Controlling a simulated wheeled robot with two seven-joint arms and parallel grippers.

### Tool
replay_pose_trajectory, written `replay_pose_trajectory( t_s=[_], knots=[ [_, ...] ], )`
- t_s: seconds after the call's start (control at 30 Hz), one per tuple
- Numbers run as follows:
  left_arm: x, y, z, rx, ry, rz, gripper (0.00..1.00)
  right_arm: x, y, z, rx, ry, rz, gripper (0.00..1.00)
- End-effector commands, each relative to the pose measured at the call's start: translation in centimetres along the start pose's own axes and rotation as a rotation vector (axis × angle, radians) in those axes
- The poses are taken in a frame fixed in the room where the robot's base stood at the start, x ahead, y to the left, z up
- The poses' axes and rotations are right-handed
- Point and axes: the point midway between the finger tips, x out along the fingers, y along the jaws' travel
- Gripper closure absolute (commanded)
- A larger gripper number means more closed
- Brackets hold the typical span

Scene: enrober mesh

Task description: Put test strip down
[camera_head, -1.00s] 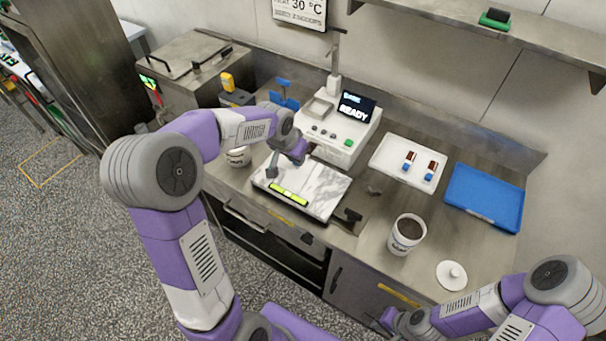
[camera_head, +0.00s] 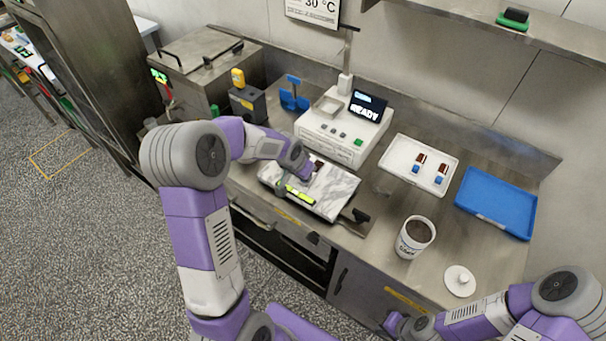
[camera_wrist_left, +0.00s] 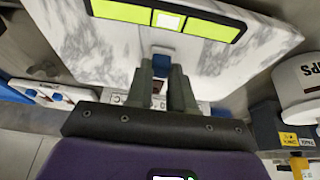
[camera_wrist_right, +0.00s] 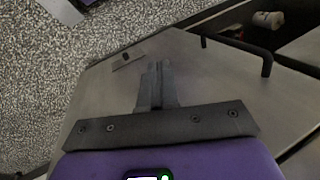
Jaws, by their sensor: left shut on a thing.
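My left gripper (camera_wrist_left: 165,80) is shut on a test strip (camera_wrist_left: 161,66), whose blue end shows between the fingertips in the left wrist view. A little brown shows further back between the fingers. The strip is over the white marble slab (camera_wrist_left: 95,52); I cannot tell whether it touches. In the head view the slab (camera_head: 338,190) lies under my left gripper (camera_head: 304,178), with a yellow-green bar (camera_head: 300,195) along its front. My right gripper (camera_wrist_right: 158,75) looks shut and empty, low in front of the counter. Two brown strips with blue ends (camera_head: 415,168) lie on the white tray (camera_head: 398,148).
A white scale (camera_head: 330,130) reading READY stands behind the slab. A blue tray (camera_head: 497,203) lies at the right, a tub of brown stuff (camera_head: 414,238) and a white lid (camera_head: 460,281) nearer the front. A dark box (camera_head: 248,104) and blue stand (camera_head: 294,96) are behind left.

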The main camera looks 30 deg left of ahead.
Motion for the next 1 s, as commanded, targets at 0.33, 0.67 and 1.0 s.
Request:
replay_pose_trajectory(
  t_s=[0.33,0.67,1.0],
  knots=[
    [0.2,0.0,0.1,0.001,0.000,0.000,0.52,0.3,0.1,0.0,0.000,0.000,0.000,1.00],
    [0.0,0.0,0.0,0.001,0.000,0.000,0.52,0.0,0.0,0.0,0.000,0.000,0.000,1.00],
    [-6.2,-0.1,-0.2,0.000,0.005,-0.002,0.52,-1.0,-0.4,0.0,0.000,0.000,0.000,1.00]
  ],
)
